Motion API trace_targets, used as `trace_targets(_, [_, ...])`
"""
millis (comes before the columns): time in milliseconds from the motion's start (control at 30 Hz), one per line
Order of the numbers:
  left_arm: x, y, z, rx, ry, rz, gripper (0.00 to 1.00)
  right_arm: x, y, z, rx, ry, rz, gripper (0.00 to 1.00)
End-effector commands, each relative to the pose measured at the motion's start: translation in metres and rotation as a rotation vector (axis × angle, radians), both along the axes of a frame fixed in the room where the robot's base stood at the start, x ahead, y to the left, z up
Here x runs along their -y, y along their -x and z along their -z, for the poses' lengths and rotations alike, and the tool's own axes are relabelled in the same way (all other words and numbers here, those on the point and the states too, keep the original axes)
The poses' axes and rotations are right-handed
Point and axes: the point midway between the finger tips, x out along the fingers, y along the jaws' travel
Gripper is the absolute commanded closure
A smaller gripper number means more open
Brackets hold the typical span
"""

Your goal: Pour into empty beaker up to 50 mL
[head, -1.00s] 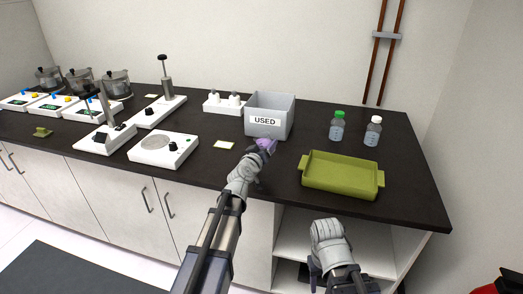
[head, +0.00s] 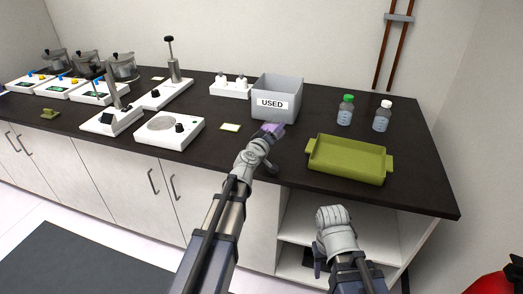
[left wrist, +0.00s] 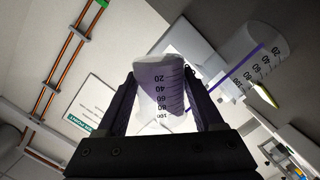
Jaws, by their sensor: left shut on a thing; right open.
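My left gripper (left wrist: 165,98) is shut on a clear graduated beaker (left wrist: 160,72), with its fingers on both sides. The beaker looks purple inside, and its marks appear upside down in the left wrist view. A second clear graduated beaker (left wrist: 268,60) shows at the upper right there, with a thin purple band along it; I cannot tell what it stands on. In the head view the left gripper (head: 268,136) is in front of the grey USED bin, with a purple patch at its tip. My right gripper (head: 333,215) is open, low in front of the counter.
The grey USED bin (head: 290,84) is just behind the left gripper. A green tray (head: 347,176) lies to its right, with two bottles (head: 345,112) (head: 382,118) behind.

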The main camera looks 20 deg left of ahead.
Motion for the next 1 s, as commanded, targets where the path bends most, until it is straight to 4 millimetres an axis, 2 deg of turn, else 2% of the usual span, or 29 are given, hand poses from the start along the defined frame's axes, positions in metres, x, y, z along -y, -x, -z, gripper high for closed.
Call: trace_targets(1000, [0.0003, 0.0001, 0.0023, -0.003, 0.097, -0.001, 1.00, -0.0001, 0.0000, 0.0047, 0.000, 0.000, 0.000, 0.50])
